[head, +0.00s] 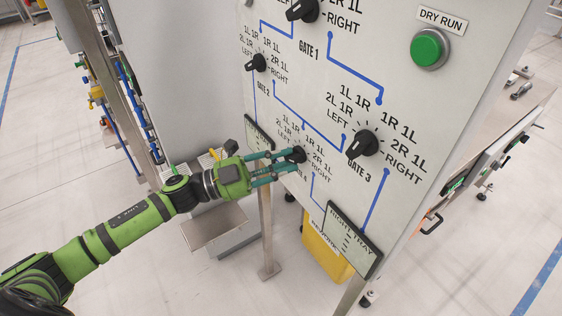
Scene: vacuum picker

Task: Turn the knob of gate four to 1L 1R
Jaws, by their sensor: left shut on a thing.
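The gate four knob (298,154) is a small black dial low on the grey upright panel (225,110). Labels such as 1L 1R, 2R 1L and RIGHT stand around it. My left gripper (288,160), with teal fingers, reaches in from the left and is shut on this knob. The fingers cover much of the knob and part of its lettering, so I cannot tell which label its pointer faces. My right gripper is not in view.
The gate three knob (362,144) is close by on the right. The gate 2 knob (256,63) and gate 1 knob (302,10) are above. A green DRY RUN button (427,48) is upper right. A RIGHT TRAY plate (351,240) and a yellow bin (325,247) are below.

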